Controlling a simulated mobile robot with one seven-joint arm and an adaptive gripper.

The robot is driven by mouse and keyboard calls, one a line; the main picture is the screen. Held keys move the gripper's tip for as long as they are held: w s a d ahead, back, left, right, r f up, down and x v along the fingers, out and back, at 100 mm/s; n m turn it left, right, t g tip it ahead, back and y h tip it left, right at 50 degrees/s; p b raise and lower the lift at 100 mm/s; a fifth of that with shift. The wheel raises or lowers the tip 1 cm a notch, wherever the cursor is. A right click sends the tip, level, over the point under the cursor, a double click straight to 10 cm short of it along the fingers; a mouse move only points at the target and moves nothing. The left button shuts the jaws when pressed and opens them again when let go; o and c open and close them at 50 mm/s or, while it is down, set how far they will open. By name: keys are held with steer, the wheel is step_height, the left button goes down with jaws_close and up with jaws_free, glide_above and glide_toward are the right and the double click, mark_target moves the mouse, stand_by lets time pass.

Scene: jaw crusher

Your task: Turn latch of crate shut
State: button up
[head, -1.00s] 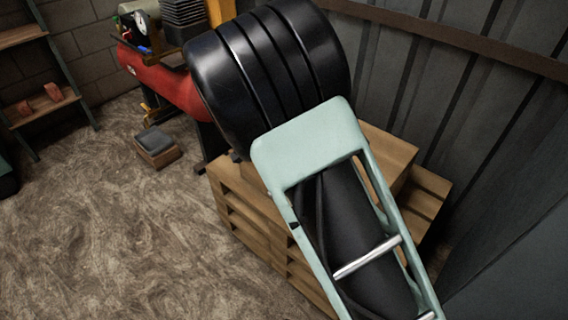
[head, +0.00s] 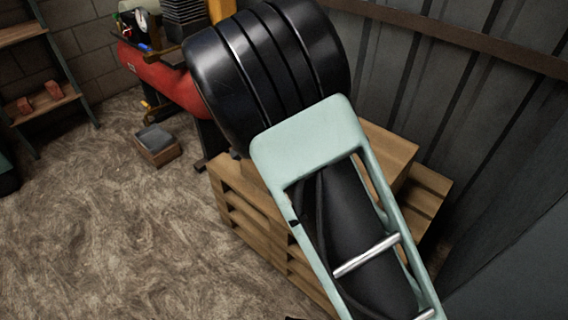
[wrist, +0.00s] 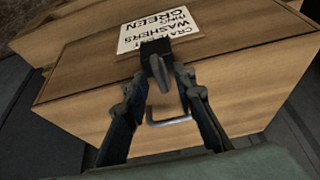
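The wooden crate (wrist: 80,85) fills much of the wrist view. A white label (wrist: 150,30) on it has upside-down print that includes "WASHERS" and "GREEN". A small grey latch (wrist: 163,80) stands at the crate's edge, just below the label. My gripper (wrist: 170,70) is at the latch, its two dark fingers drawn close together with the latch between the tips. It looks shut on the latch, though the contact is partly hidden by the fingertips. A bent metal handle (wrist: 165,122) sits on the crate's near face, between the fingers. In the head view my arm hides the gripper and latch.
Stacked wooden crates or pallets (head: 245,205) stand behind my arm in the head view. A grey corrugated wall (head: 480,120) is close on the right. A small open box (head: 157,145) lies on the floor near a red machine (head: 155,75).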

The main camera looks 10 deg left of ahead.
steer(key=v, duration=1.1)
steer(key=shift+s+a+r, duration=0.15)
steer(key=shift+r, duration=0.2)
